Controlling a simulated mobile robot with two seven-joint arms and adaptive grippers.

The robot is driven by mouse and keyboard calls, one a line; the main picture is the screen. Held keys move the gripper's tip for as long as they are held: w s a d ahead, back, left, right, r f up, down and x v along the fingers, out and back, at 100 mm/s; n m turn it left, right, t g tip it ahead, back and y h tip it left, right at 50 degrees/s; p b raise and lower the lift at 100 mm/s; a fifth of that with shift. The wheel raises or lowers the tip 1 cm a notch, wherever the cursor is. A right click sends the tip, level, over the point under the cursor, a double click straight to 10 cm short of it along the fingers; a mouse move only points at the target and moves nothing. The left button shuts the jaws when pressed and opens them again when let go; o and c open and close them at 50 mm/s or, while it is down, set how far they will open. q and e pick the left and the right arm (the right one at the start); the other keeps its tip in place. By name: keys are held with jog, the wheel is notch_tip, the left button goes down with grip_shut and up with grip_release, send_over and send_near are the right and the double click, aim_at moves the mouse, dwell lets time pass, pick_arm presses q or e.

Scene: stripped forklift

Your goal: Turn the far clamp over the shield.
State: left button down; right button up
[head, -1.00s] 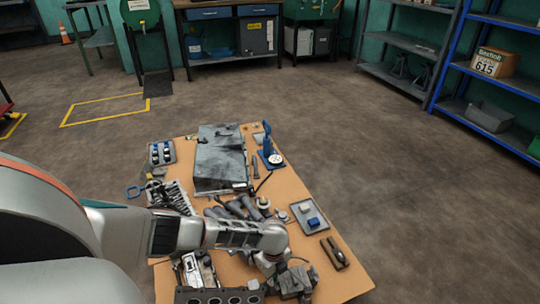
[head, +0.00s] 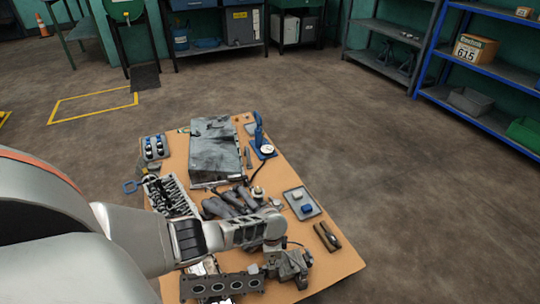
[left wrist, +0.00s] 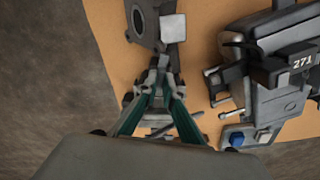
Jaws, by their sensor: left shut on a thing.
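My left gripper (head: 286,264) is low over the front of the workbench, right of a dark plate with holes. In the left wrist view its teal-lined fingers (left wrist: 160,76) come together on a small grey part (left wrist: 161,62). I take this part to be the clamp, but its shape is mostly hidden by the fingertips. A grey metal assembly marked 271 (left wrist: 283,88) lies to the right of the fingers, apart from them, with small rods at its side. I cannot tell which part is the shield. My right gripper is not in view.
The holed plate (head: 222,286) lies left of my gripper. A tray (head: 314,210) with blue and light blocks and dark pliers (head: 328,238) lie to the right. A large grey box (head: 215,150) stands at the back of the workbench (head: 340,264).

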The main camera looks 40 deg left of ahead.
pick_arm(q)
jog(key=shift+d+n, duration=0.15)
jog(key=shift+n, duration=0.95)
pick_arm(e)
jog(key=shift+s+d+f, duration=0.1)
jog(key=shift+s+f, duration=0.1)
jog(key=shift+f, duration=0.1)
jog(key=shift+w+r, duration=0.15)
pick_arm(q)
jog(key=c, duration=2.2)
grip_release()
jog(key=shift+f, duration=0.1)
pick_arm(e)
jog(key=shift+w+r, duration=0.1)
pick_arm(q)
jog(key=shift+r, duration=0.2)
jog(key=shift+r, duration=5.9)
